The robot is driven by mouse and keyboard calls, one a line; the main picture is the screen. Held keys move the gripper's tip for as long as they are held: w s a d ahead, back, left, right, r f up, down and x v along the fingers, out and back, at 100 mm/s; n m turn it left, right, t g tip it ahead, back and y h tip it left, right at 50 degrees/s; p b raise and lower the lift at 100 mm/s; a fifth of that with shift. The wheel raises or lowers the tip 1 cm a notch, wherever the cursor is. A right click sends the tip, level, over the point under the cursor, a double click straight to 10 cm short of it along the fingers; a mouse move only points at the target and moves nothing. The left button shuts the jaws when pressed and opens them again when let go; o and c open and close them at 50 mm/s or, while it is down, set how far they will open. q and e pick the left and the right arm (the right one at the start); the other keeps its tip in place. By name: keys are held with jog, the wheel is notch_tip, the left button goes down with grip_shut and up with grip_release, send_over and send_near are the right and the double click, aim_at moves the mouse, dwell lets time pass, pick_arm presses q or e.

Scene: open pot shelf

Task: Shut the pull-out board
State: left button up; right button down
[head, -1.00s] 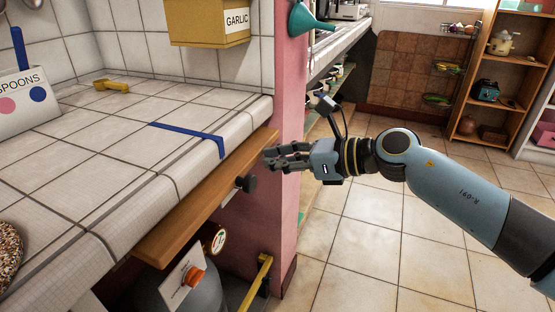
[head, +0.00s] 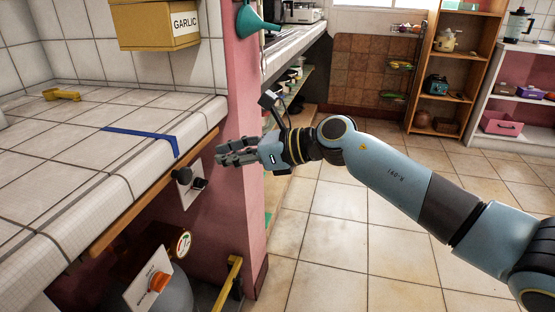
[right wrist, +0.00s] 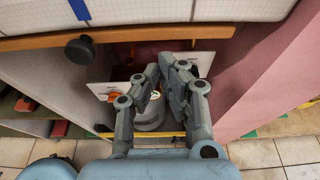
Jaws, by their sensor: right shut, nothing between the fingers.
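The pull-out board (head: 150,195) is a wooden strip under the tiled counter edge. Only a narrow front edge sticks out, with a round black knob (head: 183,175) on it. In the right wrist view the board (right wrist: 200,32) crosses the top, with the knob (right wrist: 86,48) left of my fingers. My right gripper (head: 222,157) is shut and empty, to the right of the knob in the head view and apart from it. In the right wrist view its fingertips (right wrist: 167,68) appear below the board; contact with the board does not show. My left gripper is not in view.
The tiled counter (head: 60,190) carries a blue strip (head: 145,135). A pink wall end (head: 245,100) stands close beside my right gripper. Below are a grey gas cylinder (head: 178,292) and a yellow bar (head: 232,275). The tiled floor (head: 335,230) on the right is open.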

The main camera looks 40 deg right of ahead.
jog(key=p+v, duration=0.1)
jog(key=v, duration=0.9)
jog(key=s+d+f+m+h, duration=0.25)
jog(key=s+f+m, duration=0.25)
jog(key=f+m, duration=0.5)
jog(key=s+d+f+m+g+h, duration=0.1)
jog(key=s+f+m+h, duration=0.2)
jog(key=s+f+m, duration=0.7)
jog(key=s+d+f+m+h, duration=0.1)
jog(key=d+f+m+h, duration=0.3)
jog(key=f, duration=1.1)
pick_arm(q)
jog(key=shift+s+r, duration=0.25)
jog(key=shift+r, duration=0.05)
pick_arm(e)
jog(key=s+a+f+m+g, duration=0.2)
jog(key=s+f+m, duration=0.3)
jog(key=s, duration=0.5)
jog(key=s+a+f+m+g, duration=0.2)
jog(key=s+f+m+g, duration=0.2)
jog(key=s+m, duration=0.3)
jog(key=s+a+f+m+g, duration=0.2)
jog(key=s+f+m+g, duration=0.2)
jog(key=s, duration=1)
notch_tip(320, 180, down, 2)
jog(key=m, duration=0.3)
jog(key=shift+s+f, duration=0.2)
jog(key=shift+s, duration=0.2)
